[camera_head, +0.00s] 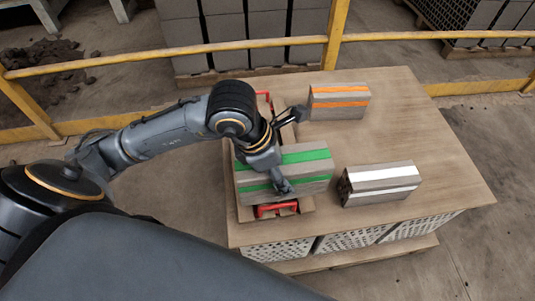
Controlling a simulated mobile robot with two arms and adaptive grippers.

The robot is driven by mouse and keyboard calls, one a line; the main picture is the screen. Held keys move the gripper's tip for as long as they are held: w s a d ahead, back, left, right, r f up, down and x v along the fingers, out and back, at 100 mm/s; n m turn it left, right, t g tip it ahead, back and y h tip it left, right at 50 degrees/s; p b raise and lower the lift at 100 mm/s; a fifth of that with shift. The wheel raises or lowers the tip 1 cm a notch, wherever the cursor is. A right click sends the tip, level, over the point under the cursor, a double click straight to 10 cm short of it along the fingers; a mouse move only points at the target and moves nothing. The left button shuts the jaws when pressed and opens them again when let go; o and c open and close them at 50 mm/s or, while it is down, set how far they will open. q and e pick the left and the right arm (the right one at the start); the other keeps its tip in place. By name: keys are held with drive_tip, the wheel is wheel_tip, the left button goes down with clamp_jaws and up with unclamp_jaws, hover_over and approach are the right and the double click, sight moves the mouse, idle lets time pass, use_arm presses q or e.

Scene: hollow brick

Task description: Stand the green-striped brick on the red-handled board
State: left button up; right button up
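The green-striped brick (310,175) is a grey block with two green bands. It lies over the wooden board with red handles (306,206), between the near red handle and the far one, which is partly hidden by my arm. My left gripper (294,150) is over the brick with its fingers spread wide. One finger lies along the brick's near face; the other points out beyond its far side, apart from it. The gripper looks open. The wrist hides part of the brick's top and left. My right gripper is not in view.
An orange-striped brick (339,106) stands at the back of the wooden table (430,140). A white-striped brick (383,188) lies at the right, close to the green-striped one. A yellow rail (190,49) runs behind the table. The table's right side is clear.

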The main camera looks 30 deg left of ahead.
use_arm(q)
drive_tip(key=w+a+f, duration=0.2)
drive_tip(key=f, duration=0.1)
drive_tip(key=w+a+f+b, duration=0.1)
drive_tip(key=w+a+f, duration=0.2)
drive_tip(key=f, duration=0.1)
drive_tip(key=w+a+f, duration=0.2)
drive_tip(key=w+f, duration=0.1)
drive_tip(key=f, duration=0.1)
drive_tip(key=shift+w+a+f+b, duration=0.1)
drive_tip(key=shift+w+a+b, duration=0.15)
drive_tip(key=shift+a+b, duration=0.1)
drive_tip(key=shift+f, duration=0.25)
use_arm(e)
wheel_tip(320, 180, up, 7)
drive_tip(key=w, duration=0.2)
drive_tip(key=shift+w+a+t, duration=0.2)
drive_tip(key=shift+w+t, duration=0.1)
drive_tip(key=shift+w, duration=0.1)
use_arm(q)
drive_tip(key=o, duration=1.8)
drive_tip(key=shift+f, duration=0.1)
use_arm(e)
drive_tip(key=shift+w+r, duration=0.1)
